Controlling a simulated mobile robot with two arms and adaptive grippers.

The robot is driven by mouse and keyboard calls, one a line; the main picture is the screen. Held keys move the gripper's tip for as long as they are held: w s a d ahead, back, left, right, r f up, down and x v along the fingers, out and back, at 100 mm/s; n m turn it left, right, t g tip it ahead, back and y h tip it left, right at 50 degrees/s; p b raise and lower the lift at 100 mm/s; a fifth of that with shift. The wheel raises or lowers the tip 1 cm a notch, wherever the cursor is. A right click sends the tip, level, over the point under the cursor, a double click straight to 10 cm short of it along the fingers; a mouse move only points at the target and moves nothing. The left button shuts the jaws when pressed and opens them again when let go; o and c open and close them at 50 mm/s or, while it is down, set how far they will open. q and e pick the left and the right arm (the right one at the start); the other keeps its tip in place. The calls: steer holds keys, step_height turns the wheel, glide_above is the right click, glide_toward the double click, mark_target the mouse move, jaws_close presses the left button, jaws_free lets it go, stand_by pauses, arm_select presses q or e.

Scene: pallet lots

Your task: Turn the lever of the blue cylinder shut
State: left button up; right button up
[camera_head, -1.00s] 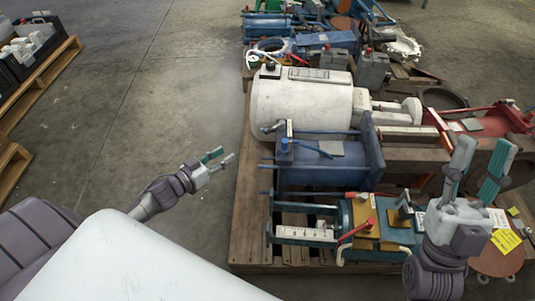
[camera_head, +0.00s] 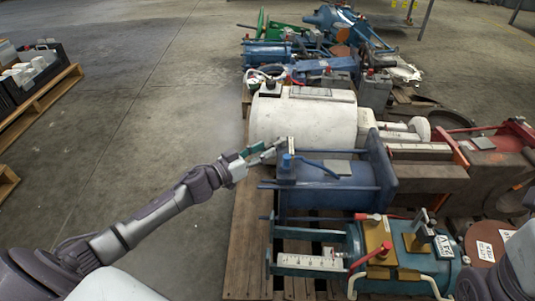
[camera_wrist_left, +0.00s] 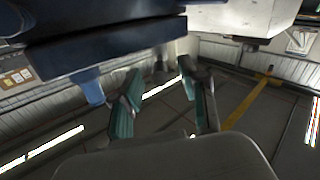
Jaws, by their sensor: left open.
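The blue cylinder (camera_head: 335,198) lies on its side on a pallet, with tie rods and a square end plate. A blue knob (camera_head: 287,162) stands upright at its left end, and a thin blue lever (camera_head: 318,167) slants away from there to the right. My left gripper (camera_head: 267,152) is open and empty, just left of and behind the knob; contact cannot be told. In the left wrist view, its two teal-padded fingers (camera_wrist_left: 165,100) are spread. A blue knob (camera_wrist_left: 88,86) sits beside one finger, under a dark blue body (camera_wrist_left: 110,50).
A white tank (camera_head: 303,118) lies close behind the blue cylinder. A teal cylinder (camera_head: 340,262) with red levers lies in front. Red machinery (camera_head: 490,150) stands to the right.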

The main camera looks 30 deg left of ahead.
arm_select(q)
steer(key=shift+x, duration=1)
jaws_close()
